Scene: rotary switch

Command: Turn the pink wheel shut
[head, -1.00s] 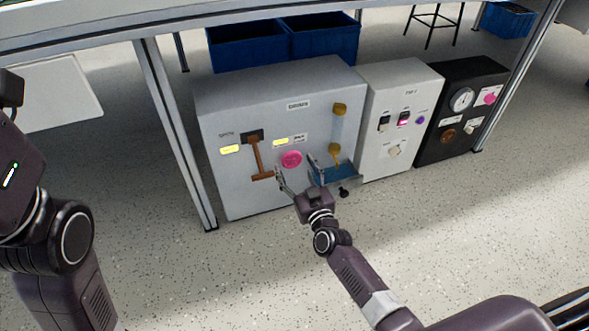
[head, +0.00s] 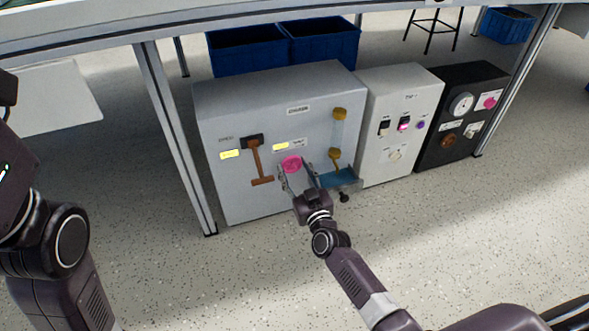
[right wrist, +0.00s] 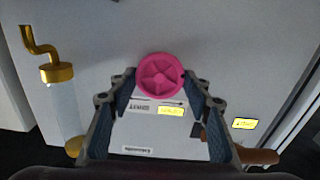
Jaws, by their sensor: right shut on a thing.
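The pink wheel (head: 291,163) is a round, spoked knob on the front of a grey cabinet (head: 232,195). In the right wrist view the pink wheel (right wrist: 160,74) sits between the two fingertips. My right gripper (head: 295,173) reaches up to the cabinet front and is shut on the wheel's rim, one finger on each side. It also shows in the right wrist view (right wrist: 160,84). My left arm stands at the left edge of the head view; its gripper is out of view.
Left of the wheel is a brown T-handle (head: 257,165). Right of it are a tube with yellow valves (head: 339,114) and a blue tray (head: 342,178) close to my right gripper. A white panel box (head: 398,120) and a black one (head: 460,110) stand further right.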

